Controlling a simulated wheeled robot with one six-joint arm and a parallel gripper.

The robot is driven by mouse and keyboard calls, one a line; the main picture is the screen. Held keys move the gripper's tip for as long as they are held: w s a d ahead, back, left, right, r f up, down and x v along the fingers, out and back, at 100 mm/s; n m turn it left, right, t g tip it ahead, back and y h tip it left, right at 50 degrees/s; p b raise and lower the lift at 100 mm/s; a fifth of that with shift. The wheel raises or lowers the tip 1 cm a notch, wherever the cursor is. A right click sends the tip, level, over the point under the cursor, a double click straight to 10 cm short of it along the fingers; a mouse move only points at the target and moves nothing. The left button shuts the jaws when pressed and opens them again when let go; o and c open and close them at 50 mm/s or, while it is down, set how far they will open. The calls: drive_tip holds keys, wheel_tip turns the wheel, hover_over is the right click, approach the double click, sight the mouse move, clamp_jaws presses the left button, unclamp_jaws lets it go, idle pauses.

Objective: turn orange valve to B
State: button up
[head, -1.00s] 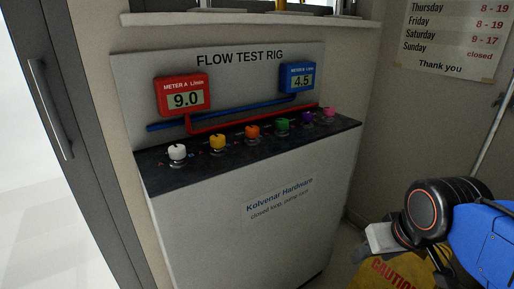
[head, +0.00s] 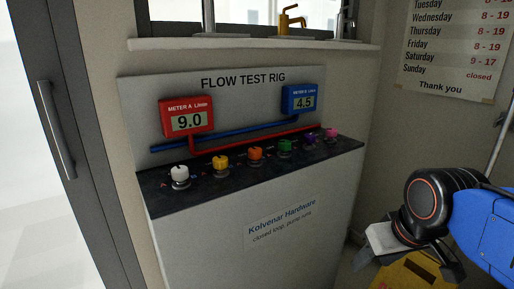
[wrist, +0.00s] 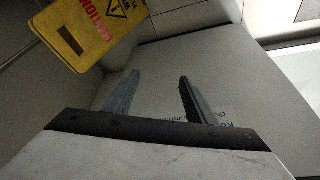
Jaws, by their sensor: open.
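The orange valve (head: 255,153) is a small knob on the dark top of the flow test rig (head: 300,220), third from the left in a row of coloured knobs. Its pointer and the letter marks are too small to read in the head view. My gripper (wrist: 155,90) is open and empty in the wrist view, facing the rig's lower white front and the floor. In the head view my arm is at the lower right, well apart from the valve. The valve is not in the wrist view.
White (head: 180,173), yellow (head: 221,163), green (head: 285,146), purple (head: 309,138) and pink (head: 331,134) knobs flank the orange one. Red meter A (head: 186,118) reads 9.0; blue meter B (head: 303,100) reads 4.5. A yellow caution sign (wrist: 95,30) stands near my gripper.

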drive_tip(key=w+a+r+n+g+y, duration=0.1)
drive_tip(key=w+a+r+n, duration=0.2)
drive_tip(key=w+r, duration=0.5)
drive_tip(key=w+a+r+n+y, duration=0.1)
drive_tip(key=w+a+r+n, duration=0.3)
drive_tip(key=r, duration=0.6)
drive_tip(key=n+g+y, duration=0.2)
drive_tip(key=n, duration=0.5)
approach(256, 149)
drive_tip(key=x, duration=0.8)
drive_tip(key=shift+a+f, duration=0.15)
drive_tip(key=shift+f, duration=0.2)
drive_tip(key=shift+c, duration=0.6)
drive_tip(key=c, duration=0.9)
